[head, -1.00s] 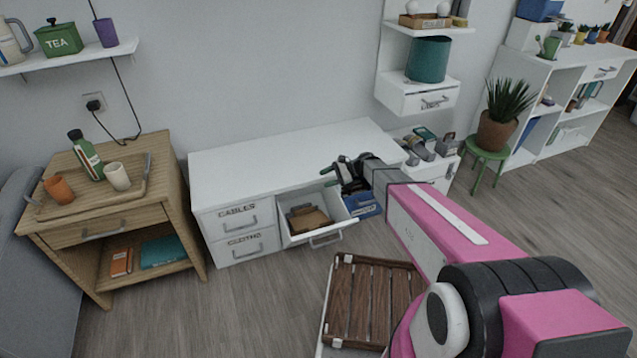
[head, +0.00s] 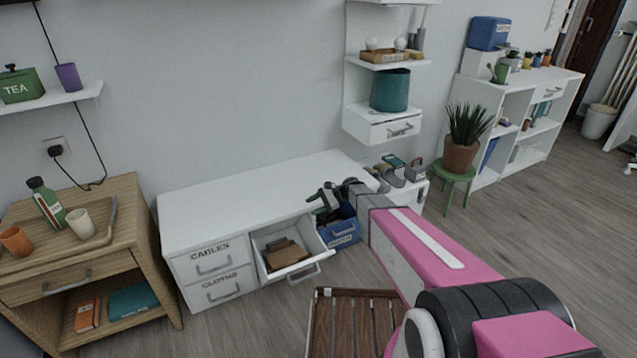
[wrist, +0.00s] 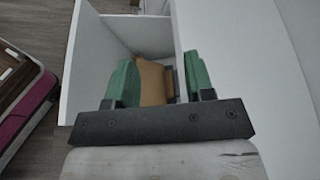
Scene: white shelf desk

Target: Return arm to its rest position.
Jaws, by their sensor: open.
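My gripper (head: 322,203) is near the right front of the white desk (head: 250,195), above and beside an open drawer (head: 322,255). In the wrist view its two green fingers (wrist: 160,82) are apart with nothing held between them. The open drawer also shows in the wrist view (wrist: 85,70), behind the fingers, with a brown item (wrist: 151,80) inside. In the head view brown items (head: 285,255) lie in the drawer. My pink arm reaches in from the lower right.
A blue bin (head: 340,232) stands right of the drawer, partly hidden by my gripper. A slatted brown wooden surface (head: 350,325) is in front. A wooden nightstand (head: 125,235) is at left. A potted plant (head: 462,150) stands on a green stool. Floor at right is clear.

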